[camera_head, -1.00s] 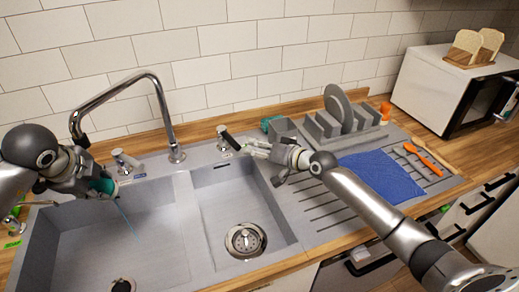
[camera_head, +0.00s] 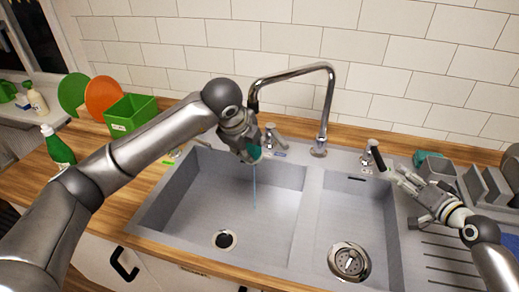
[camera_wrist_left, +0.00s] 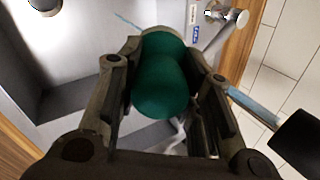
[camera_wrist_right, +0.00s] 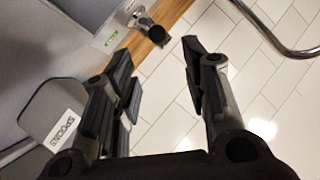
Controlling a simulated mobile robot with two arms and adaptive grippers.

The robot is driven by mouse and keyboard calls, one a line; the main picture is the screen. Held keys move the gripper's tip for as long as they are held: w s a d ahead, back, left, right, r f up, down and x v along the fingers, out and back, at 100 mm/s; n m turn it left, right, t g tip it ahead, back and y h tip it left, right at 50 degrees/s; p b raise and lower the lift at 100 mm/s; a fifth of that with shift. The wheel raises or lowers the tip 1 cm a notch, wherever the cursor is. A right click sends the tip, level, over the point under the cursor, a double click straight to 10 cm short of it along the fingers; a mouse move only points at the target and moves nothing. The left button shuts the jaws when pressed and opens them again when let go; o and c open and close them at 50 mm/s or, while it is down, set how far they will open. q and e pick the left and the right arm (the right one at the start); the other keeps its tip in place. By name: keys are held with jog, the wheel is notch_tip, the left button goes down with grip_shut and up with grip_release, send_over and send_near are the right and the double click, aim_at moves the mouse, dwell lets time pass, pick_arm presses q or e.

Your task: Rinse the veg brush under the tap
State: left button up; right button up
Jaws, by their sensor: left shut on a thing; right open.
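The green veg brush (camera_head: 254,153) is mostly hidden by my left gripper (camera_head: 243,149) in the head view. In the left wrist view the smooth green brush (camera_wrist_left: 165,75) sits between the fingers of that gripper, which is shut on it. It is above the left basin, below the spout of the chrome tap (camera_head: 328,100). A thin blue stream of water (camera_head: 254,190) shows below it, and another blue streak (camera_wrist_left: 255,106) shows beside the gripper. My right gripper (camera_head: 398,178) is open and empty, just right of the black-topped lever (camera_head: 374,156), apart from it.
The double sink's left basin (camera_head: 190,205) is empty, as is the right basin (camera_head: 350,215). A green box (camera_head: 130,113), orange plate (camera_head: 102,95) and green bottle (camera_head: 57,147) stand at left. A grey rack (camera_head: 485,185) stands behind my right arm.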

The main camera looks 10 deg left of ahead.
aim_at(376, 155)
grip_shut()
jog(key=d+m, duration=0.2)
jog(key=d+f+m+t, duration=0.1)
jog(key=d+m, duration=0.1)
jog(key=w+d+m+y, duration=0.1)
jog(key=d+m, duration=0.1)
jog(key=shift+d+f+t, duration=0.15)
jog(key=shift+d+t, duration=0.15)
jog(key=shift+t, duration=0.1)
jog(key=shift+d+m+t, duration=0.3)
jog(key=shift+d+m, duration=0.25)
jog(key=shift+m, duration=0.15)
jog(key=shift+w, duration=0.15)
jog(key=x, duration=0.9)
jog(key=shift+w+a, duration=0.1)
jog(key=shift+w, duration=0.15)
jog(key=shift+s+a+f, duration=0.1)
jog(key=shift+a+f, duration=0.1)
jog(key=shift+a, duration=0.35)
jog(key=shift+s+a+f, duration=0.1)
jog(key=shift+a+f, duration=0.05)
jog(key=shift+a, duration=0.45)
jog(key=shift+s+a+f, duration=0.1)
jog(key=shift+s+a, duration=0.05)
jog(key=shift+a, duration=0.65)
